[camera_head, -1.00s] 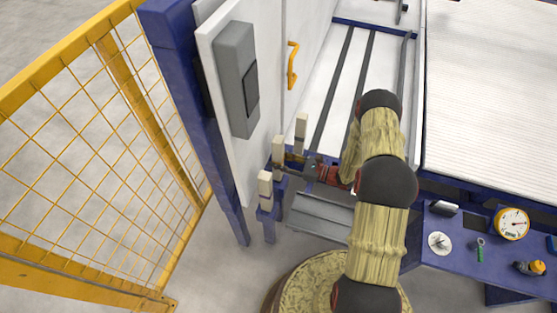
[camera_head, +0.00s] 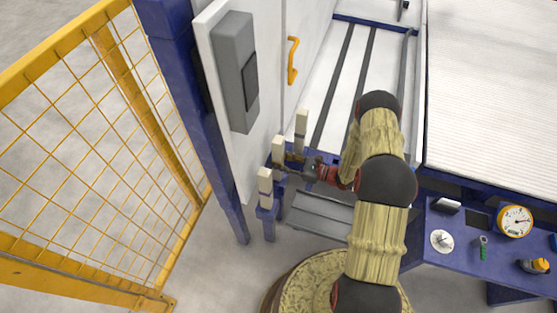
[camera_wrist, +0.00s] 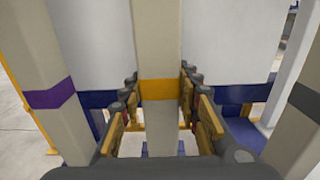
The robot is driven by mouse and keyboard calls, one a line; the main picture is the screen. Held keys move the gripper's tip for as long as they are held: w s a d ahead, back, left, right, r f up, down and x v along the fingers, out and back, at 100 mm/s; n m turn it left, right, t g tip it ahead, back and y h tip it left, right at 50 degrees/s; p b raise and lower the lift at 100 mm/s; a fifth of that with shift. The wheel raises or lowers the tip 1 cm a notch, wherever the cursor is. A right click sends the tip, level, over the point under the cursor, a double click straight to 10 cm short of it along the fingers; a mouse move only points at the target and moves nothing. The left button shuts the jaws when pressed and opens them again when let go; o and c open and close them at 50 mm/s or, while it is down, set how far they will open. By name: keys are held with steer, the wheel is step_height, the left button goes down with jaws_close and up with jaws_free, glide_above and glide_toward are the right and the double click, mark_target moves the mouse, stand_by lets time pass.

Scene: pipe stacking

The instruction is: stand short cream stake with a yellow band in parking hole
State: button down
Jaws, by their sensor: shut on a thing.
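The cream stake with the yellow band (camera_wrist: 158,90) stands upright between my gripper's fingers in the wrist view. In the head view it is the middle stake (camera_head: 279,148) of a row of three. My gripper (camera_wrist: 158,108) is shut on it around the band's height. It also shows in the head view (camera_head: 287,167), reaching left from the red wrist part. The blue holder (camera_head: 268,213) is under the row. The stake's foot and the hole are hidden, so I cannot tell whether it is seated.
A purple-banded stake (camera_wrist: 48,97) stands close on the left and a grey-banded one (camera_wrist: 301,98) close on the right in the wrist view. A white door panel (camera_head: 222,150) is just behind the row. A yellow mesh fence (camera_head: 110,150) stands to the left.

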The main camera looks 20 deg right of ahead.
steer(key=c, duration=1.2)
jaws_free()
steer(key=v, duration=1.2)
